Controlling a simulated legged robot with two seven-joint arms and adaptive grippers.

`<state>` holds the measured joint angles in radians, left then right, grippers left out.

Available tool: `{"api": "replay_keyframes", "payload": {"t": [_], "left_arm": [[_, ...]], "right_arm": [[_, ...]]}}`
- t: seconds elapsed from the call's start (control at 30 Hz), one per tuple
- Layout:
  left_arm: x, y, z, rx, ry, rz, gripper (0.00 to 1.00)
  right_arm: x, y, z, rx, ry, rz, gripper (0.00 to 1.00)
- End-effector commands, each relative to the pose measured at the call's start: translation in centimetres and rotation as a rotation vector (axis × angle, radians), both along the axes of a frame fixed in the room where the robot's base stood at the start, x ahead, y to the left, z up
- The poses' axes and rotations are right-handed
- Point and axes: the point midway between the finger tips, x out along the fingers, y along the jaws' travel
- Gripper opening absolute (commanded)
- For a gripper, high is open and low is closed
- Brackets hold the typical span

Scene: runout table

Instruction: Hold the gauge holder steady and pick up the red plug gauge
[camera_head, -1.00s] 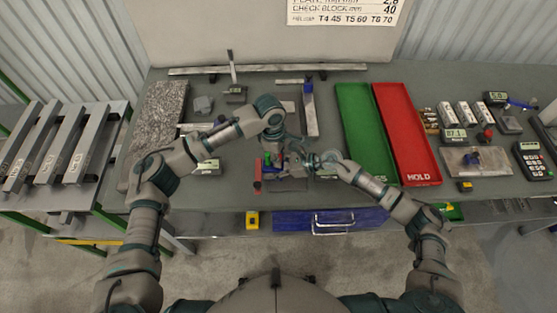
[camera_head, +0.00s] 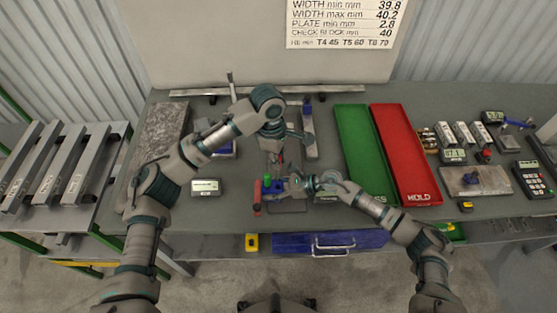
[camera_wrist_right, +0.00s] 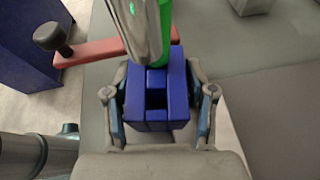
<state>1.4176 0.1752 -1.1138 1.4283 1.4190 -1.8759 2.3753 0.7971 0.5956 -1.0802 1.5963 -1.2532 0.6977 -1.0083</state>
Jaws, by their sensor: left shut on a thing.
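The blue gauge holder (camera_wrist_right: 155,112) is a block with a square opening, at the front of the table in the head view (camera_head: 276,187). My right gripper (camera_wrist_right: 159,108) has a finger against each side of it. A green plug gauge (camera_wrist_right: 166,20) stands in the holder; its top shows in the head view (camera_head: 267,181). My left gripper (camera_head: 277,156) is above and behind the holder, shut on the red plug gauge (camera_head: 281,157), of which only a little red shows. A steel cylinder (camera_wrist_right: 140,30) above the holder is cut off by the wrist view's top edge.
A red bar with a black knob (camera_wrist_right: 90,50) lies left of the holder. A green tray (camera_head: 352,125) and a red tray (camera_head: 398,140) are to the right. The table's front edge is close.

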Motion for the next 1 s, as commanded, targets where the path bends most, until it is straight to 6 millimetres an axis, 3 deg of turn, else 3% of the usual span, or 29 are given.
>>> {"api": "replay_keyframes", "payload": {"t": [0.03, 0.07, 0.47, 1.0], "left_arm": [[0.0, 0.0, 0.0, 0.000, 0.000, 0.000, 0.00], [0.0, 0.0, 0.0, 0.000, 0.000, 0.000, 0.00], [-0.1, 0.0, 0.0, 0.000, 0.000, 0.000, 0.00], [0.0, 0.0, 0.0, 0.000, 0.000, 0.000, 0.00]], "right_arm": [[0.1, -0.1, 0.1, 0.001, -0.002, -0.002, 0.72], [0.1, -0.1, 0.1, 0.000, -0.002, -0.001, 0.79], [-0.2, -0.6, 0.1, -0.003, 0.002, 0.002, 0.79], [-1.2, -10.0, 3.8, -0.002, 0.003, 0.000, 0.79]]}}
